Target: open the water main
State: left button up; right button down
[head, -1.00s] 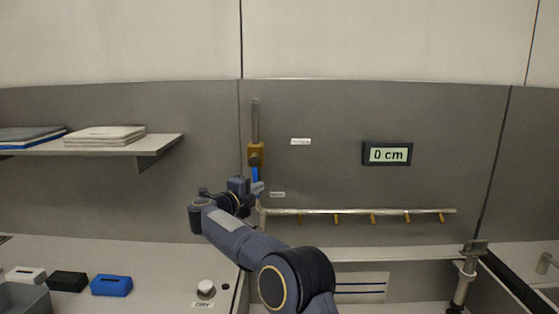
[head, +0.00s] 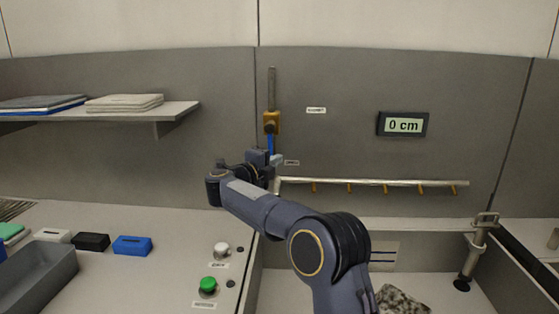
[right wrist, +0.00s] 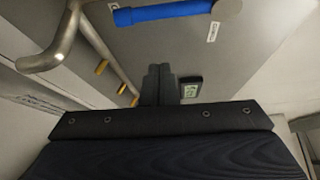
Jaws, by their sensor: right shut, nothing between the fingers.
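The water main valve is a brass body (head: 271,123) on a grey upright pipe (head: 271,88) on the back wall. Its blue lever (head: 270,144) hangs straight down from the brass body. The lever also shows in the right wrist view (right wrist: 165,12), along the top edge. My right gripper (head: 274,159) is at the lower end of the lever in the head view and hides part of it. In the right wrist view its fingers (right wrist: 159,84) are together and empty, apart from the lever in the picture. I cannot tell whether they touch it. My left gripper is not in view.
A spray pipe with several brass nozzles (head: 372,182) runs right of my gripper. A display (head: 403,124) reads 0 cm. A white knob (head: 222,250) and green button (head: 208,285) are on the counter. A shelf (head: 180,111) juts out at left.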

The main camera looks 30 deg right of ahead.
jog(key=v, duration=0.5)
jog(key=shift+f+b, duration=0.15)
jog(key=shift+b, duration=0.25)
jog(key=shift+s, duration=0.1)
notch_tip(320, 180, up, 9)
jog(key=s+d+n+t+y+p, duration=0.1)
jog(key=s+n+t+y, duration=0.1)
jog(key=n+t+y, duration=0.55)
jog(key=s+a+n+t+y, duration=0.2)
jog(key=s+a+n+y, duration=0.2)
jog(key=s+n+y, duration=0.4)
jog(key=s+a+f+n+g+y+p, duration=0.1)
jog(key=s+f+n+g, duration=0.5)
jog(key=s+f, duration=0.7)
jog(key=s+a+f+n+g+y+p, duration=0.1)
jog(key=s+a+f+n+g+y, duration=0.2)
jog(key=s+f, duration=1)
jog(key=s+a+n+g, duration=0.3)
jog(key=s+n, duration=0.1)
jog(key=s, duration=0.3)
jog(key=shift+a+n, duration=0.15)
jog(key=shift+n, duration=0.2)
